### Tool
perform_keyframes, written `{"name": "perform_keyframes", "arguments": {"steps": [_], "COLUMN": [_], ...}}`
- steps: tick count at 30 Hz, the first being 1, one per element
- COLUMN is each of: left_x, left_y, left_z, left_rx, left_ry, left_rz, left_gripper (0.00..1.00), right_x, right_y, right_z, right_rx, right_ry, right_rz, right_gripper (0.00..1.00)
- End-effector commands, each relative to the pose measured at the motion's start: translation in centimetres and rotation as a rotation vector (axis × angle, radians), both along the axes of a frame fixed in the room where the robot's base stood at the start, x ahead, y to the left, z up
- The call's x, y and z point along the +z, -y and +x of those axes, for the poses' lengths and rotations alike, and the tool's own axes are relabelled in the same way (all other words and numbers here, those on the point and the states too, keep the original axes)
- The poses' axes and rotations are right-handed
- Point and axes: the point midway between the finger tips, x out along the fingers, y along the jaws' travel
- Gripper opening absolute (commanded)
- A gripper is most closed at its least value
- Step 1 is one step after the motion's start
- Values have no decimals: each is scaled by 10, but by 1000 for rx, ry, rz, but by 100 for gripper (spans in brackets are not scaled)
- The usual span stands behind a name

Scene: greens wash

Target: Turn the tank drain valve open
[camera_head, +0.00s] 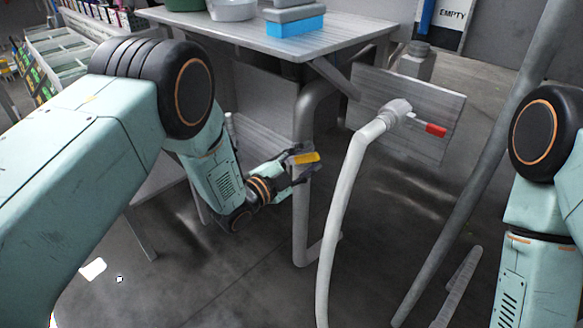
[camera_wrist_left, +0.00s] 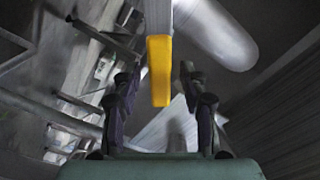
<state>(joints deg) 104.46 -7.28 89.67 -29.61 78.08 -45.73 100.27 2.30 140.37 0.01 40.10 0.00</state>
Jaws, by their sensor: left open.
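The drain valve's yellow handle (camera_head: 305,158) sits at the grey drain pipe (camera_head: 301,215) under the metal table. My left gripper (camera_head: 300,164) is at the yellow handle, with its fingers on either side of it. In the left wrist view the yellow handle (camera_wrist_left: 159,70) hangs between the two open fingers (camera_wrist_left: 158,85), with a gap visible on each side. The valve body is mostly hidden behind the handle and fingers. My right arm (camera_head: 540,190) shows at the right edge, but its gripper is out of view.
The metal table (camera_head: 330,35) overhangs the left gripper and holds a blue box (camera_head: 295,27). A diagonal grey pole (camera_head: 490,150) stands before my right arm.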

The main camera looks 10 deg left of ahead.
Motion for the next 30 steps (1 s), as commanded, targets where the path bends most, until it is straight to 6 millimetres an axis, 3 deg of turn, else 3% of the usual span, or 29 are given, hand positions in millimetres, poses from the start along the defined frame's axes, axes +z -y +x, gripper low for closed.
{"name": "perform_keyframes", "arguments": {"steps": [15, 21, 30], "left_x": [0, 1, 1], "left_y": [-56, -65, -66], "left_z": [-76, -90, -91], "left_rx": [4, 1, 1], "left_ry": [-2, 0, 1], "left_rz": [-2, -1, 0], "left_gripper": [43, 43, 43], "right_x": [0, 0, 0], "right_y": [0, 0, 0], "right_z": [0, 0, 0], "right_rx": [0, 0, 0], "right_ry": [0, 0, 0], "right_rz": [0, 0, 0], "right_gripper": [40, 40, 40]}}
